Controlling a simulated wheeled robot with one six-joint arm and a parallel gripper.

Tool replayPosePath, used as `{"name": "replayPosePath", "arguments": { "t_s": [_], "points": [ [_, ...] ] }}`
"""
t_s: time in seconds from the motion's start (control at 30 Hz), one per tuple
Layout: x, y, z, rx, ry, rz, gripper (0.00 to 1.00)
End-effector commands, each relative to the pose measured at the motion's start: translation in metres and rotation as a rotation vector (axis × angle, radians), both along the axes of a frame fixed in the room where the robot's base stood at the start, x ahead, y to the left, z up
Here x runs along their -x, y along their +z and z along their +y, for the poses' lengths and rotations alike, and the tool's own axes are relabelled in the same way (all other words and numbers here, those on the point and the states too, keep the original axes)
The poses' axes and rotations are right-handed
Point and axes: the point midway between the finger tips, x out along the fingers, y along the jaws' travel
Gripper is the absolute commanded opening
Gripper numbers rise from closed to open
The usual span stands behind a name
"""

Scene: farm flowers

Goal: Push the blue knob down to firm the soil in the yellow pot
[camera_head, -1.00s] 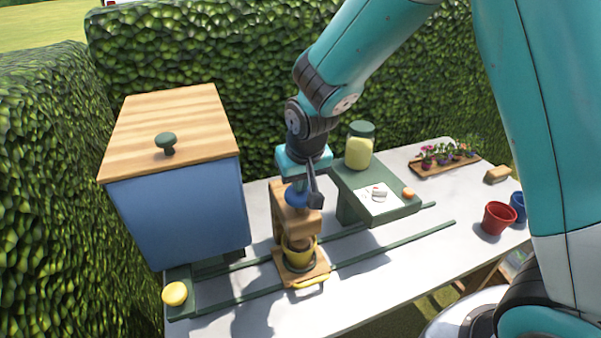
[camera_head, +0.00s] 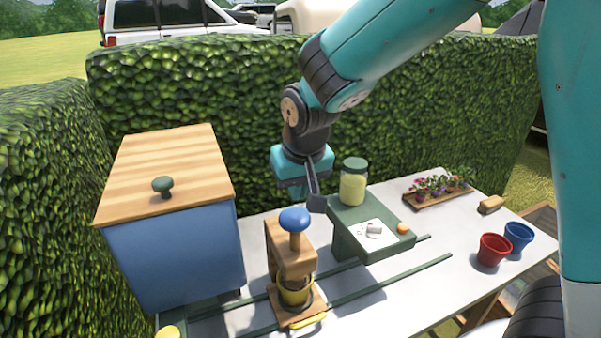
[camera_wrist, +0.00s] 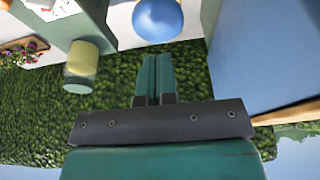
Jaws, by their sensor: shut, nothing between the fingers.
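The blue knob (camera_head: 295,219) tops a short wooden stem on the wooden press (camera_head: 292,258). The stem shows between the knob and the block. The yellow pot (camera_head: 293,296) stands under the press on a wooden sliding base (camera_head: 288,317). The press mostly hides the soil. My gripper (camera_head: 316,203) is shut and empty, pointing down just above and to the right of the knob in the head view, apart from it. In the wrist view the shut fingers (camera_wrist: 154,75) point toward the knob (camera_wrist: 158,20), with a gap between.
A blue box with a wooden lid (camera_head: 165,160) stands left of the press. On the right are a green stand (camera_head: 372,240) with a jar (camera_head: 353,182), a red pot (camera_head: 494,250) and a blue pot (camera_head: 518,237). Green rails (camera_head: 395,282) run along the table. A hedge stands behind.

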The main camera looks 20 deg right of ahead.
Motion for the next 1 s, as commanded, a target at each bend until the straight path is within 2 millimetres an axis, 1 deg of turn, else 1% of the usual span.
{"name": "replayPosePath", "arguments": {
  "t_s": [0.03,0.1,0.2,0.3,0.43,1.0],
  "points": [
    [0.002,0.009,0.0,-0.002,0.001,-0.007,0.0],
    [0.006,0.02,0.0,-0.001,0.0,-0.005,0.0],
    [0.009,0.031,0.0,0.0,0.001,-0.003,0.0],
    [0.011,0.038,0.0,0.0,0.001,-0.002,0.0],
    [0.012,0.041,0.0,0.0,0.001,-0.001,0.0],
    [0.012,0.041,0.0,0.0,0.0,-0.001,0.0]
  ]
}}
